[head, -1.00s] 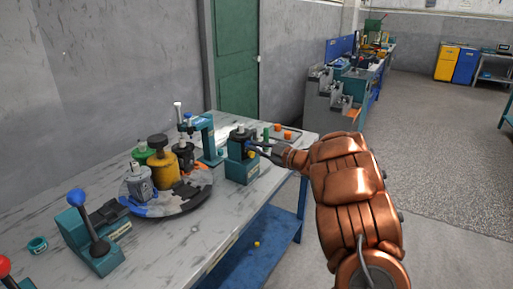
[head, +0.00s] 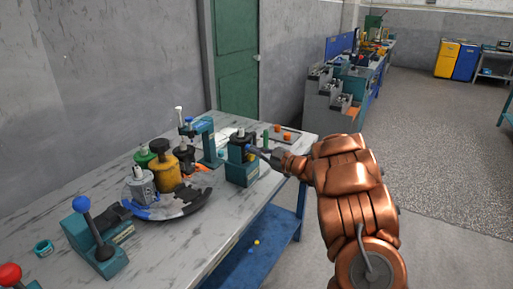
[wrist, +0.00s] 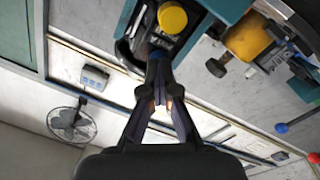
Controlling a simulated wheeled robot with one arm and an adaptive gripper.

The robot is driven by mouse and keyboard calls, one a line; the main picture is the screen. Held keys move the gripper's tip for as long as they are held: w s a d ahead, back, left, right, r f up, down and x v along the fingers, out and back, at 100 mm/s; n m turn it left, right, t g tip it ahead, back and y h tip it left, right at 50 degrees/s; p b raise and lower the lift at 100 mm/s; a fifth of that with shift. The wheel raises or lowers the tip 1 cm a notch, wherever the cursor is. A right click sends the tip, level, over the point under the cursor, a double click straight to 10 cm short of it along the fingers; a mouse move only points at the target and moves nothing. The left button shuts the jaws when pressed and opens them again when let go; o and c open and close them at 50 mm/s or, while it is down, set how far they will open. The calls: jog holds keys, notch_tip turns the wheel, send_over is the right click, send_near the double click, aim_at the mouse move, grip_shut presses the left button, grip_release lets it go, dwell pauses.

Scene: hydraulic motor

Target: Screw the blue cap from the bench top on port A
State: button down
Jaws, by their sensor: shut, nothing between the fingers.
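A teal fixture (head: 242,168) on the bench top holds a dark motor (head: 241,140). A yellow cap (head: 249,149) shows on the motor's side; it also shows in the wrist view (wrist: 172,18), large and round. My gripper (head: 259,151) is at the fixture's right side, close to the motor. In the wrist view its fingers (wrist: 158,68) are shut with nothing between them, and the tips point at the motor just below the yellow cap. Port A's marking is not readable.
A round turntable (head: 180,206) with a yellow, a green and a grey unit stands left of the fixture. A teal press (head: 208,140) is behind. Orange pieces lie on a tray (head: 277,132) at the back. A small yellow piece (head: 257,242) lies on the blue lower shelf (head: 262,258).

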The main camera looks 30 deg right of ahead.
jog(key=shift+a+r+m+t+p, duration=0.15)
jog(key=shift+m+p, duration=0.7)
jog(key=shift+p, duration=0.55)
jog(key=shift+a+f+m+t+p, duration=0.15)
jog(key=shift+m+p, duration=0.7)
jog(key=shift+p, duration=0.55)
jog(key=c, duration=1.8)
grip_release()
jog(key=shift+d, duration=0.1)
jog(key=o, duration=0.6)
jog(key=shift+w, duration=0.1)
jog(key=shift+c, duration=0.2)
jog(key=shift+b, duration=0.35)
jog(key=n+b, duration=0.5)
jog(key=b, duration=0.3)
jog(key=shift+g+b, duration=0.3)
jog(key=shift+g, duration=0.1)
